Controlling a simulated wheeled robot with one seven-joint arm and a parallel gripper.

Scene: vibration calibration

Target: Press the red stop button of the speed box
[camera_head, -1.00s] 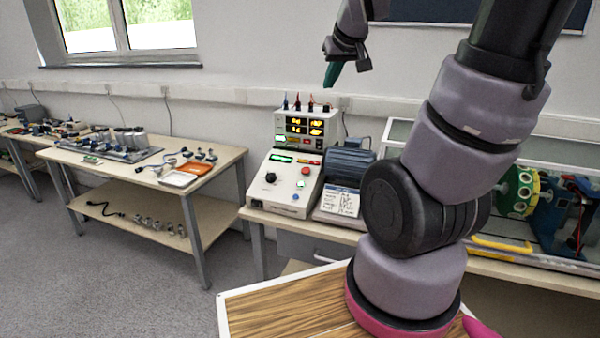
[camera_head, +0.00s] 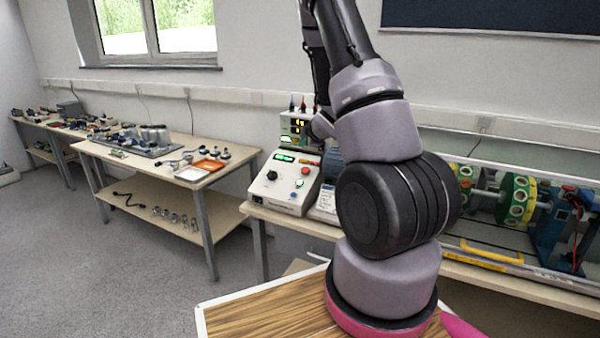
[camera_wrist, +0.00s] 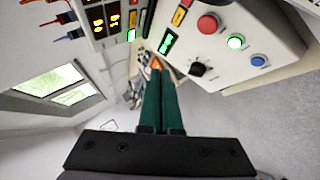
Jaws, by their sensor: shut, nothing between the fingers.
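The speed box (camera_head: 285,205) is a pale console with a sloped panel on the bench. Its red stop button (camera_head: 305,170) is on the panel's upper right, above a lit green button (camera_head: 299,183). In the wrist view the red button (camera_wrist: 208,24) is upper right, beside the green button (camera_wrist: 236,42), a blue button (camera_wrist: 259,60) and a black knob (camera_wrist: 197,69). My gripper's green fingers (camera_wrist: 160,75) are together and empty. In that picture they lie left of and below the red button, apart from it. In the head view my arm hides the fingers.
A power supply with yellow digits (camera_head: 297,123) and upright plugs stands behind the box; it is partly hidden by my arm. A rig with green discs (camera_head: 517,200) is at the right. A side table (camera_head: 110,150) with parts and an orange tray (camera_head: 208,165) is left.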

